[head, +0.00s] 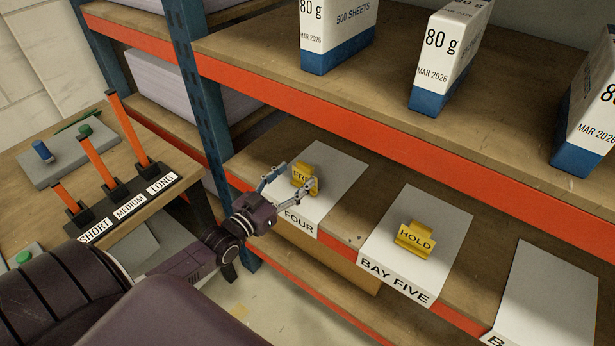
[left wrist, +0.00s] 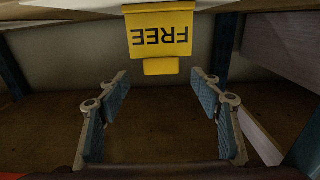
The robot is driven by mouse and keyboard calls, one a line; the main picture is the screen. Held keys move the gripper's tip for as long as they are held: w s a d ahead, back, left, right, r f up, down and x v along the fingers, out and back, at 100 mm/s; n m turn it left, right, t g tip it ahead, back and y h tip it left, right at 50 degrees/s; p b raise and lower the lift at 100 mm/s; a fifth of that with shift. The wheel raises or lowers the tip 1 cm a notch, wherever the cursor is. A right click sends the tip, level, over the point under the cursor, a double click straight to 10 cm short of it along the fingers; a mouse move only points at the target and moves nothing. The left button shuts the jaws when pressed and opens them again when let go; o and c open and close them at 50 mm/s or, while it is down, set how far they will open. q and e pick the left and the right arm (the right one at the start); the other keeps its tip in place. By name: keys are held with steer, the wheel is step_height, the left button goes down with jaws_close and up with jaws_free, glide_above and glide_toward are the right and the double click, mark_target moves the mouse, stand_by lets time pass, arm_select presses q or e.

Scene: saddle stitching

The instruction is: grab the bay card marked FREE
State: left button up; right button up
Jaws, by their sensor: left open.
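The yellow bay card marked FREE (head: 303,177) stands on the white bay four sheet (head: 336,174) on the lower shelf. It also shows in the left wrist view (left wrist: 160,38), upside down at the top centre. My left gripper (head: 287,183) is open at the card, its fingers apart on either side of it in the head view. In the left wrist view my left gripper (left wrist: 160,100) has its fingers spread below the card, with nothing between them. I cannot tell whether a finger touches the card. My right gripper is not in view.
A yellow HOLD card (head: 415,240) stands on the bay five sheet (head: 440,215) to the right. Paper packs (head: 338,35) stand on the upper shelf, whose orange edge beam (head: 400,147) runs above the cards. A blue upright (head: 197,100) is left of the card.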

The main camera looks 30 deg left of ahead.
mark_target(303, 167)
arm_select(q)
steer(key=shift+w+r, duration=0.15)
steer(key=shift+w, duration=0.45)
steer(key=shift+w+d+p, duration=0.1)
steer(key=shift+w+p, duration=0.35)
steer(key=shift+w, duration=1.75)
steer(key=c, duration=1.3)
